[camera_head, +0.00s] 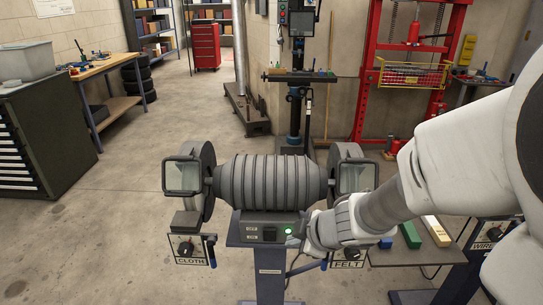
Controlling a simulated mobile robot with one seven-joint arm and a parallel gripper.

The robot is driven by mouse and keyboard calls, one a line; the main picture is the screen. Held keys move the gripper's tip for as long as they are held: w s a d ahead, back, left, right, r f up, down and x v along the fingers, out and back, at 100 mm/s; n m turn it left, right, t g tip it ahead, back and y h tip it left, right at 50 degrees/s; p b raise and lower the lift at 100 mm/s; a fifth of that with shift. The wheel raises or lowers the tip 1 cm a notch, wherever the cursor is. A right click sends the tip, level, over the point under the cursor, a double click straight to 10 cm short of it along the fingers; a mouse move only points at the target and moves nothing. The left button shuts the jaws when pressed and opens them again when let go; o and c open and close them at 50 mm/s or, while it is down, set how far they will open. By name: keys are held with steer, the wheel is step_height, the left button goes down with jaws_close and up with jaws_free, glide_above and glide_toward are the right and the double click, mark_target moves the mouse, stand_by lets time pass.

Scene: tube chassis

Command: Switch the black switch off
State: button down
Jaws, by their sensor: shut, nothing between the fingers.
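The black switch (269,234) is small and sits on the front panel of a grey double-ended polishing machine (270,183), below its ribbed motor body. A green lit button or lamp (289,230) is just to its right on the same panel. My gripper (303,231) reaches in from the right and is at the panel's right end, beside the green light. It is shut and holds nothing. The fingertips are small here, and I cannot tell whether they touch the panel. The switch's exact position is too small to read.
Guarded wheels stand at both ends of the machine, with CLOTH (189,250) and FELT (348,256) knob boxes below. A side shelf (400,256) with coloured bars is at right. A drill press (297,80) and red press frame (365,75) stand behind.

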mark_target(274, 236)
steer(key=shift+a+f+n+g, duration=0.3)
steer(key=shift+a+f, duration=0.05)
steer(key=shift+f, duration=0.2)
steer(key=shift+f, duration=0.1)
steer(key=w+a+f+b, duration=0.1)
steer(key=w+f+b, duration=0.1)
steer(key=w+a+f+b, duration=0.1)
steer(key=w+f+b, duration=0.1)
steer(key=w, duration=0.1)
steer(key=w+a+f+b, duration=0.1)
steer(key=w+f+b, duration=0.1)
steer(key=w+f, duration=0.1)
steer(key=shift+a, duration=0.3)
steer(key=shift+w, duration=0.55)
